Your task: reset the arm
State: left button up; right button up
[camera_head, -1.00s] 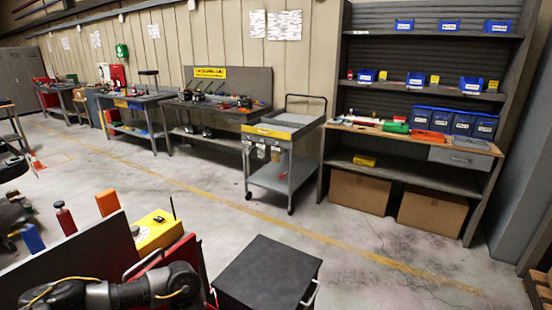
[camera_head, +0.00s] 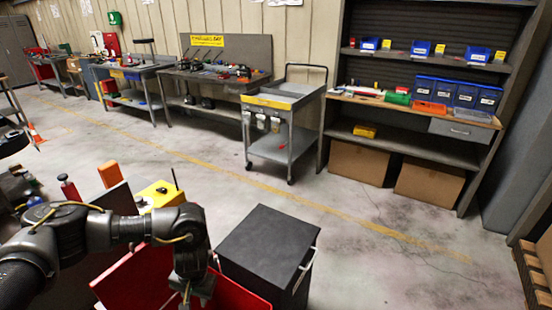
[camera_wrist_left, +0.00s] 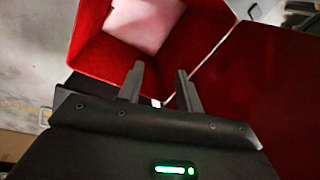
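My left arm comes in from the left of the head view. Its left gripper (camera_head: 186,297) points down at the lower edge, in front of a red open box (camera_head: 238,292). In the left wrist view the two fingers of the left gripper (camera_wrist_left: 159,72) stand apart with nothing between them. The red box (camera_wrist_left: 92,38) lies beyond the fingertips there, with a pale surface inside it. Whether the fingertips are inside the box I cannot tell. My right gripper is in neither view.
A black cabinet (camera_head: 266,252) stands just right of the red box. A yellow box (camera_head: 160,194), a dark red bottle (camera_head: 68,187) and an orange object (camera_head: 110,174) are behind my arm. A grey cart (camera_head: 282,130) and shelving (camera_head: 410,150) stand farther off, with clear floor between.

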pick_arm(q)
notch_tip(320, 180, down, 11)
jog(key=a+b, duration=0.2)
jog(key=b, duration=0.2)
jog(key=w+d+r+m+p, duration=0.1)
jog(key=d+r+m+p, duration=0.15)
jog(key=r, duration=0.65)
jog(key=w+d+r+m+p, duration=0.2)
jog(key=r+p, duration=0.1)
jog(key=r, duration=0.5)
jog(key=s+a+r+m+t+b, duration=0.1)
jog(key=s+a+r+m+b, duration=0.2)
jog(key=s+r, duration=0.4)
notch_tip(320, 180, up, 3)
jog(key=shift+s+a+r+m+h, duration=0.15)
jog(key=shift+s+a+m+h, duration=0.2)
jog(key=shift+a+m, duration=0.2)
jog(key=shift+d, duration=0.1)
